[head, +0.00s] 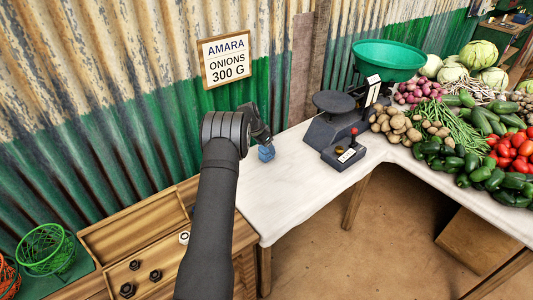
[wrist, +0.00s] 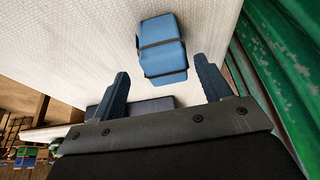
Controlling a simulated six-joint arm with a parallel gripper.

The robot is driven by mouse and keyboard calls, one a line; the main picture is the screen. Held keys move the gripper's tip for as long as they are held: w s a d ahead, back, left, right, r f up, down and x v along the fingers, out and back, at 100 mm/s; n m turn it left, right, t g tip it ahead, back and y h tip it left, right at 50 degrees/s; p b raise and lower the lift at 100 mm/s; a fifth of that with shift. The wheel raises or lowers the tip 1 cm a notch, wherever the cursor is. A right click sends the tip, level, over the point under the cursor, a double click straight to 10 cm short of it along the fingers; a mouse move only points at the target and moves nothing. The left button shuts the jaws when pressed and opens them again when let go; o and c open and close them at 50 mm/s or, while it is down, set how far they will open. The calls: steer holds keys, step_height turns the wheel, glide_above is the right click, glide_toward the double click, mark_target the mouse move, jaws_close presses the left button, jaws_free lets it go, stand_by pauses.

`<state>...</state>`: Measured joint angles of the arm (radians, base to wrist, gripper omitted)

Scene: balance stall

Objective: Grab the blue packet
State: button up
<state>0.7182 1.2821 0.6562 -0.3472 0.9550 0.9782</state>
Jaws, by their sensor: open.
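The blue packet (wrist: 162,45), a small block with dark bands around it, lies on the pale cloth in the wrist view. In the head view the packet (head: 266,154) shows as a small blue shape near the left end of the white-topped table (head: 300,180). My gripper (head: 264,143) is just above it there, partly hiding it. In the wrist view my gripper (wrist: 161,72) is open, with one blue finger to each side and the packet ahead, between the finger lines. Nothing is held. The exact gap to the packet cannot be told.
A dark scale (head: 335,125) with a green pan (head: 389,60) stands right of the packet. Vegetables (head: 470,130) cover the table's right part. A wooden tray (head: 130,235) with dark weights is at lower left. The corrugated wall (head: 100,110) rises close behind.

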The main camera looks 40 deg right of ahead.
steer(key=shift+w+x, duration=0.15)
steer(key=shift+x, duration=1.3)
steer(key=shift+w+x, duration=0.15)
steer(key=shift+x, duration=1.25)
steer(key=shift+c, duration=0.4)
steer(key=c, duration=1.1)
